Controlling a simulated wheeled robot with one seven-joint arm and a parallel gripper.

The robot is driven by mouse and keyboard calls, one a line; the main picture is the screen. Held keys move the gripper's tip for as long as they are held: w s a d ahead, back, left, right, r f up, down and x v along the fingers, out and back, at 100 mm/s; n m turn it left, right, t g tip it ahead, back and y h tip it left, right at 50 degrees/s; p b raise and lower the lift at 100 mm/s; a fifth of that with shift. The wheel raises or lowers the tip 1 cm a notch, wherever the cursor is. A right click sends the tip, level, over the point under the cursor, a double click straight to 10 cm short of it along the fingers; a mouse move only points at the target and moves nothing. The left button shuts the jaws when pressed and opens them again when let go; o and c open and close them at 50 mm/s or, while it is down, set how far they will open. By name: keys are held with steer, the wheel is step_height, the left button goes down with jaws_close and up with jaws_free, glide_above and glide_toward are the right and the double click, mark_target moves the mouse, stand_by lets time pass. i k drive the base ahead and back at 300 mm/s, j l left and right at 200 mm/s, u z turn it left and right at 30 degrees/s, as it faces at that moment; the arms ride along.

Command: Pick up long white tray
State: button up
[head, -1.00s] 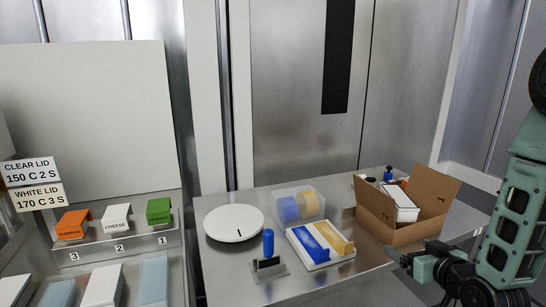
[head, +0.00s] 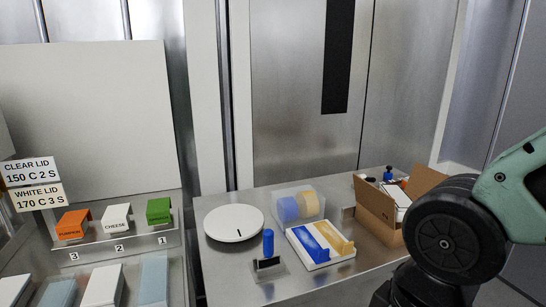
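A long white piece (head: 103,287) also lies at the lower left, cut by the bottom edge, among similar grey and light blue pieces. I cannot tell which of these is the long white tray. My arm fills the lower right of the head view, with a round black joint and a green link. My gripper's fingers do not show.
An open cardboard box (head: 376,218) stands at the table's right, partly behind my arm. A white round disc (head: 234,223), a clear container (head: 298,206) and a blue-handled tool (head: 268,243) stand near the tray. The metal table (head: 220,262) is bare at its left front.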

mark_target(403, 201)
steer(key=k+l+z, duration=0.1)
steer(key=l+z, duration=0.25)
steer(key=j+z, duration=0.1)
steer(key=z, duration=0.2)
steer(key=i+j+z, duration=0.15)
steer(key=i+z, duration=0.15)
steer(key=z, duration=0.15)
steer(key=i+j+z, duration=0.25)
steer(key=z, duration=0.25)
steer(key=i+j, duration=0.3)
steer(key=j, duration=0.15)
steer(key=i+j, duration=0.3)
steer(key=j, duration=0.15)
